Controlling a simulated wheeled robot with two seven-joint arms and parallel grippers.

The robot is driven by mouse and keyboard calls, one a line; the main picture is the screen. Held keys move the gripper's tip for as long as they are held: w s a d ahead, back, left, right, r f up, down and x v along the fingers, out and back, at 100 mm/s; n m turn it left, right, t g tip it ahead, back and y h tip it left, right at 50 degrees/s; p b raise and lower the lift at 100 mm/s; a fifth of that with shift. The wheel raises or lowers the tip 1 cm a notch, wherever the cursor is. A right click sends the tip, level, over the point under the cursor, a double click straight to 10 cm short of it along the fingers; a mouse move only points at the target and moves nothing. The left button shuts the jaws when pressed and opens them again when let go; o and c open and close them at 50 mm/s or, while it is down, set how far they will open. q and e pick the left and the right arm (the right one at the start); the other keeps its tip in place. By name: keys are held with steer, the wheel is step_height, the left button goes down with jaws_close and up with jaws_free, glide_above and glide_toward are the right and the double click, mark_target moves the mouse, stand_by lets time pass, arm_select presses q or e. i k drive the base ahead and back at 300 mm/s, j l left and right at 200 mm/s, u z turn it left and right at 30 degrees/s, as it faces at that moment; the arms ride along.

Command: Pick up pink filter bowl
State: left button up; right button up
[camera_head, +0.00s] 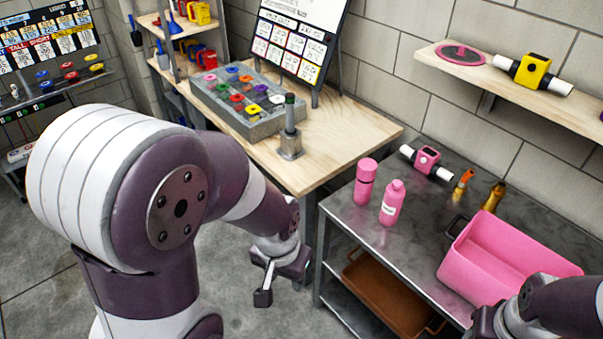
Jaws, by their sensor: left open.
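Two upright pink vessels stand close together at the left part of the grey metal table (345,220). One is a pink cylinder (366,184) with a wide top; the other is a pink bottle (391,204) with a narrow neck and pale label. The cylinder looks most like the filter bowl, but I cannot tell for sure. A pink filter head (428,161) with white pipe ends lies behind them. My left gripper (282,278) is open and empty, left of the metal table and apart from the vessels. My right gripper (492,322) is partly cut off at the bottom edge.
A pink bin (510,262) stands at the table's right, near my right arm. A brown tray (385,295) is on the lower shelf. A wooden bench (345,140) adjoins at the back left. A wall shelf (580,108) holds a yellow filter head (533,73).

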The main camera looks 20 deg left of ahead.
mark_target(363, 191)
steer(key=u, duration=0.35)
steer(key=i+j+z, duration=0.1)
steer(key=z, duration=0.35)
steer(key=i+j+z, duration=0.1)
steer(key=z, duration=0.35)
steer(key=j+z, duration=0.2)
steer(key=z, duration=0.2)
steer(key=j+z, duration=0.2)
steer(key=z, duration=0.25)
steer(key=j+z, duration=0.15)
steer(key=j, duration=0.5)
steer(key=j+z, duration=0.15)
steer(key=j, duration=0.55)
steer(key=j+z, duration=0.2)
steer(key=j, duration=0.5)
steer(key=k+j+z, duration=0.15)
steer(key=j, duration=0.5)
